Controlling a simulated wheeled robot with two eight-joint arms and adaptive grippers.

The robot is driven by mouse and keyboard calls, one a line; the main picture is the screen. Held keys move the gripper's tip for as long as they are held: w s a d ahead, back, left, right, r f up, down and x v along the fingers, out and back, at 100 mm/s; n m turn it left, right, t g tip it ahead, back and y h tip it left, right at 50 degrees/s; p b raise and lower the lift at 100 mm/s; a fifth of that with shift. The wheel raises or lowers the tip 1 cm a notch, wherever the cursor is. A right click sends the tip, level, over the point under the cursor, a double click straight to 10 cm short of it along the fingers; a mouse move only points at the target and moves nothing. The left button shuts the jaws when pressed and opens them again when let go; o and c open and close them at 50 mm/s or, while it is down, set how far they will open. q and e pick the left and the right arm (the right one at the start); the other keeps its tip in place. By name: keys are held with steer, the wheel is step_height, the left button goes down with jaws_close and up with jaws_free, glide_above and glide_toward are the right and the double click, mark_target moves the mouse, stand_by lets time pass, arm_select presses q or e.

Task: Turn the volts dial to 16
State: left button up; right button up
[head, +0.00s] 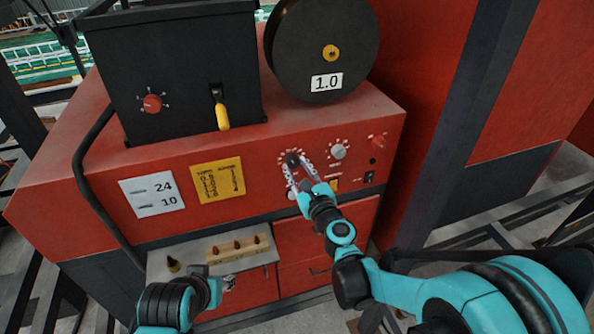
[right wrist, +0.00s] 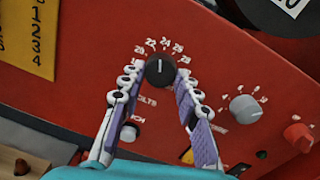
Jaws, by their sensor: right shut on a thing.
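The black volts dial (right wrist: 160,71) is on the red machine's front panel, with "VOLTS" lettering partly visible below it. Its white pointer line points up, near the marks 22 and 24; other scale numbers run around it, and the lower ones are hidden. My right gripper (right wrist: 158,82) has a finger on each side of the dial and is shut on it. In the head view the dial (head: 292,160) sits between the fingertips of the right gripper (head: 298,168). My left gripper (head: 212,282) is low at the left, by the shelf; its fingers are not clear.
A grey knob (head: 338,151) and a red knob (head: 378,142) are to the right of the dial. A white card (head: 152,194) reads 24 and 10. A wooden block (head: 237,250) with several pegs lies on the shelf below. A black spool (head: 322,45) stands on top.

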steer(key=n+b, duration=0.2)
steer(key=n, duration=0.3)
steer(key=n+b, duration=0.1)
steer(key=n, duration=0.4)
steer(key=shift+n, duration=0.3)
steer(key=n+h+b, duration=0.1)
steer(key=n, duration=0.4)
steer(key=shift+r, duration=0.1)
steer(key=n+b, duration=0.1)
steer(key=n, duration=0.4)
steer(key=shift+a+b, duration=0.1)
steer(key=shift+b, duration=0.2)
steer(key=shift+n+h, duration=0.3)
steer(key=shift+n, duration=0.1)
steer(key=o, duration=1.2)
steer(key=shift+r, duration=0.1)
steer(key=shift+c, duration=0.2)
steer(key=shift+s, duration=0.1)
steer(key=v, duration=1.2)
